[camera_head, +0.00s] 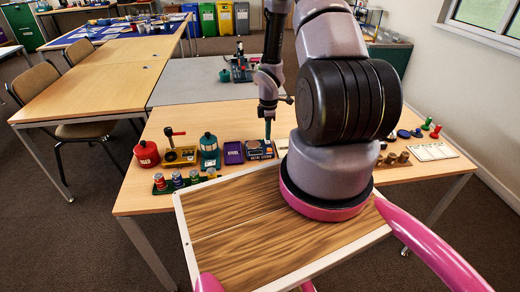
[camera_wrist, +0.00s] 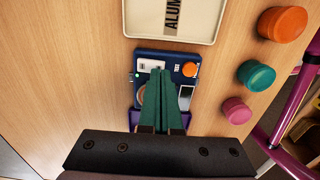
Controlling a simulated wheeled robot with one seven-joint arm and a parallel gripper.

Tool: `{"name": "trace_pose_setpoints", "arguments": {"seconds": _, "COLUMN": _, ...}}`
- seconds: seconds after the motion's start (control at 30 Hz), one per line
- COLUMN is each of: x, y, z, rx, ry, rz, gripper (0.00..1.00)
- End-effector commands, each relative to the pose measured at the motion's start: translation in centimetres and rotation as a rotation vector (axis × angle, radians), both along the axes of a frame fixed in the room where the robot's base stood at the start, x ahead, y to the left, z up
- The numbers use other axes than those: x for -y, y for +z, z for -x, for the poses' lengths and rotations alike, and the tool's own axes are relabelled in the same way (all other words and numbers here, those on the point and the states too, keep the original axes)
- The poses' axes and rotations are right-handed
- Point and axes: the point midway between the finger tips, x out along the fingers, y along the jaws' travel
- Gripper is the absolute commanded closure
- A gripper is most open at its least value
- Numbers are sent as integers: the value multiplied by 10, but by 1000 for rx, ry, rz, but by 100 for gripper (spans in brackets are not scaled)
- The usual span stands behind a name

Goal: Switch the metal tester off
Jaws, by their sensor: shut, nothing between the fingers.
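The metal tester (camera_head: 259,150) is a dark blue box on the table. In the wrist view the tester (camera_wrist: 188,56) shows a white switch plate at its upper left, an orange round button (camera_wrist: 190,69) and a small lit green lamp (camera_wrist: 138,75) on its left edge. My gripper (camera_head: 268,137) points down over it, green fingers together and empty. In the wrist view the fingertips (camera_wrist: 162,72) are just below the switch plate. I cannot tell whether they touch it. The fingers hide the middle of the tester, including part of a round silver disc.
A purple tray (camera_head: 233,153) is left of the tester, with a teal lantern-like item (camera_head: 209,150) and a red canister (camera_head: 147,154) beyond. A pale tray marked "ALUM" (camera_wrist: 135,28) lies close by. Orange (camera_wrist: 282,24), teal and pink round pieces stand to the right in the wrist view.

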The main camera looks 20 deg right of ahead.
Motion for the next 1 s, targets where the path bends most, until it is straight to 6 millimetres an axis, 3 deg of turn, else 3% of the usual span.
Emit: {"name": "trace_pose_setpoints", "arguments": {"seconds": 1.0, "x": 0, "y": -14, "z": 0, "rx": 0, "ry": 1, "rz": 0, "gripper": 100}}
